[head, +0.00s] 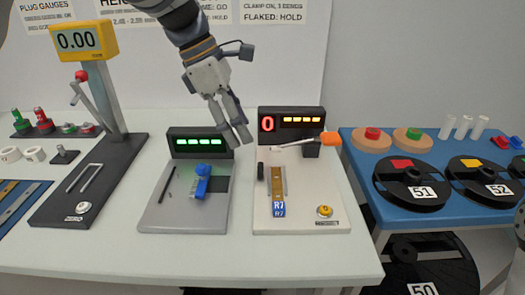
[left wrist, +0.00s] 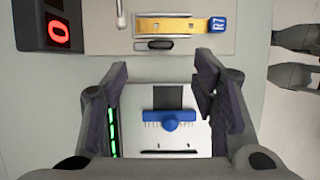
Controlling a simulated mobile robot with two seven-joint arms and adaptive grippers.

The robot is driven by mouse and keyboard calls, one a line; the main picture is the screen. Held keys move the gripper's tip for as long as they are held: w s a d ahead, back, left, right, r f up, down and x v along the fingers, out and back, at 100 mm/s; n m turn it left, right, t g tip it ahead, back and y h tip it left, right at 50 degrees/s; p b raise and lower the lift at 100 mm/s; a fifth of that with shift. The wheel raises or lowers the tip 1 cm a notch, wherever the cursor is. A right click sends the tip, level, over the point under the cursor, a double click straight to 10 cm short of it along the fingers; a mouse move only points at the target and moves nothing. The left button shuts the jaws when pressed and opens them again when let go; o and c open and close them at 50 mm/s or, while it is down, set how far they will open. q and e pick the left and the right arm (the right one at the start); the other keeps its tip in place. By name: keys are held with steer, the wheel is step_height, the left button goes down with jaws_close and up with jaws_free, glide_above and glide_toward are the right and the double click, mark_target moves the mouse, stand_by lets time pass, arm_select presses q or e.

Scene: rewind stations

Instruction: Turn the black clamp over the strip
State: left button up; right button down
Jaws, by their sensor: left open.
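The black clamp (head: 261,171) is a small dark piece on the right station's pale base, just left of the strip. In the left wrist view it is a dark oval (left wrist: 160,44) alongside the strip, apparently beside it and not across it. The gold-brown strip (head: 277,182) lies in a channel and ends in a blue R7 tag (head: 279,209). My left gripper (head: 239,136) is open and empty, above and behind the two stations. In the left wrist view its fingers (left wrist: 160,90) are spread, with the grey left station visible between them.
The right station's display (head: 290,122) reads a red 0. An orange-ended lever (head: 331,139) crosses in front of it. The grey left station (head: 184,213) carries a blue clamp-like part (head: 201,181). A gauge stand (head: 104,150) is at left; a blue reel table (head: 430,212) is at right.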

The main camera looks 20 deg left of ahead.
mark_target(260, 166)
arm_select(q)
steer(key=x, duration=1)
steer(key=shift+c, duration=0.3)
steer(key=c, duration=1.1)
